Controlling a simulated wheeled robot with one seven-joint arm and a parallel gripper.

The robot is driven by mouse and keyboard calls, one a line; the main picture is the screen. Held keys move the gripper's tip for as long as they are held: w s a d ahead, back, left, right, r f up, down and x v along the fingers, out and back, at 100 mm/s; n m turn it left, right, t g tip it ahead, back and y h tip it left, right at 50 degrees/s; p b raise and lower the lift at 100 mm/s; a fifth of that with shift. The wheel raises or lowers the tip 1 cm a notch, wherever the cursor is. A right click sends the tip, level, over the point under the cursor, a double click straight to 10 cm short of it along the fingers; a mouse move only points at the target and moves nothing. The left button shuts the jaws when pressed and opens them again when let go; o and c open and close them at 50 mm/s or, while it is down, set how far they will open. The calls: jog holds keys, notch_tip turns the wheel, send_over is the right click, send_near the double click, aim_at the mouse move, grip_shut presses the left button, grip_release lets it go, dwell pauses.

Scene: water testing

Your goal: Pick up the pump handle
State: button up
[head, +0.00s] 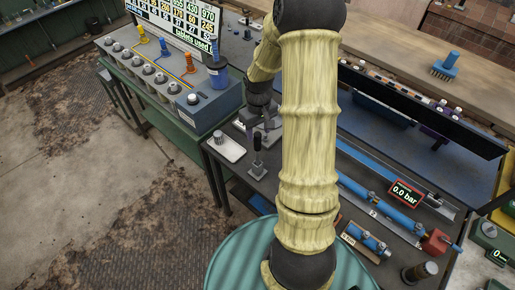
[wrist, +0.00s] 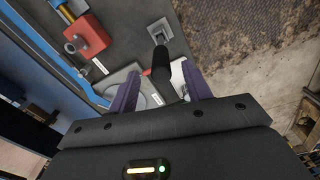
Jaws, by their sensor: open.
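The pump handle (head: 257,143) is a black upright grip on a thin lever above a small grey base on the dark bench, left of my arm in the head view. In the wrist view the handle (wrist: 161,67) shows as a dark grip in the gap between my two purple fingers. My gripper (wrist: 160,76) is open, with one finger to each side of the handle in that picture. I cannot tell whether the fingers touch it. In the head view my gripper is close to the handle, partly hidden by my arm.
A white tray (head: 226,147) with a grey knob lies left of the handle. A grey console (head: 200,105) with cables stands further left. Blue pipes (head: 385,203) and a red block (head: 436,241) lie to the right; a red block (wrist: 86,36) also shows in the wrist view.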

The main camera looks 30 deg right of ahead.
jog(key=shift+w+a+f+p, duration=0.15)
jog(key=shift+f+p, duration=0.3)
jog(key=shift+f, duration=0.7)
jog(key=shift+w+d+f+p, duration=0.1)
jog(key=shift+f+p, duration=0.3)
jog(key=shift+f, duration=0.75)
jog(key=shift+c, duration=0.4)
grip_shut()
